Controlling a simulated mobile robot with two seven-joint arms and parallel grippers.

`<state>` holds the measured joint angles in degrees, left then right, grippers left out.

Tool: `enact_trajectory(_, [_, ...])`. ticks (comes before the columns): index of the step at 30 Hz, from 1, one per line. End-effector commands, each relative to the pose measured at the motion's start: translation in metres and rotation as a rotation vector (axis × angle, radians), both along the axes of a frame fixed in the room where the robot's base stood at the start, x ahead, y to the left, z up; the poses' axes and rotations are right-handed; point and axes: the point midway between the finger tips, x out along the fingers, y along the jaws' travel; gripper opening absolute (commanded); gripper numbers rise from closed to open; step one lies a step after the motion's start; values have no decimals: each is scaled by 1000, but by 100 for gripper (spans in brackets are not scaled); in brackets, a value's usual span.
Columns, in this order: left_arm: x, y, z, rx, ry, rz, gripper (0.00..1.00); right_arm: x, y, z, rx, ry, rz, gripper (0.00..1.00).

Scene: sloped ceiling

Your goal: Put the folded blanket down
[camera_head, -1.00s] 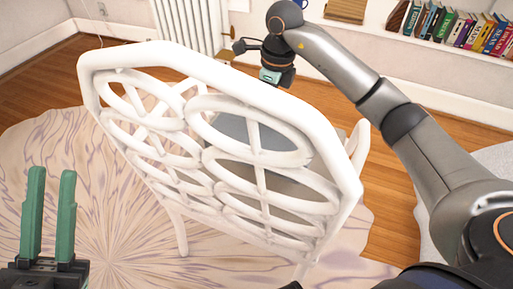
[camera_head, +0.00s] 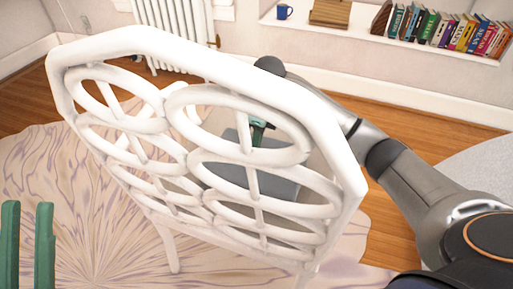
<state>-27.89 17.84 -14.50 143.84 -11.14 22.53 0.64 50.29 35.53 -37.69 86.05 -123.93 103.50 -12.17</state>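The folded blanket appears to be the flat grey-blue piece (camera_head: 272,184) seen through the openings of a white chair's back (camera_head: 190,62). It looks to lie on the chair's seat, partly hidden by the lattice. My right arm reaches behind the chair from the right. Its gripper (camera_head: 258,130) shows only in part through an upper opening, with green fingers close to the blanket's far edge. I cannot tell whether it touches or grips the blanket. My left gripper (camera_head: 27,206) is at the lower left edge, its two green fingers apart with nothing between them.
The chair stands on a round patterned rug (camera_head: 60,165) over a wood floor. A radiator (camera_head: 172,32) is at the back wall. A low shelf (camera_head: 345,28) at the upper right holds a blue mug (camera_head: 284,11) and a row of books (camera_head: 440,28).

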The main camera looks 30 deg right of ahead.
Motion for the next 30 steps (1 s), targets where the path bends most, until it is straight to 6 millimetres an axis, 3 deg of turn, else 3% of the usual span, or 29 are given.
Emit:
enact_trajectory(11, [0,0,-3,2,1,1,25,1,0,-5,0,-5,0,0])
enact_trajectory(12, [0,0,-3,3,1,1,25,0,0,-6,0,-1,0,14])
enact_trajectory(19, [0,-1,-3,2,2,1,25,0,0,-6,0,-1,0,40])
enact_trajectory(30, [0,0,1,0,3,0,25,0,-1,3,0,-3,0,42])
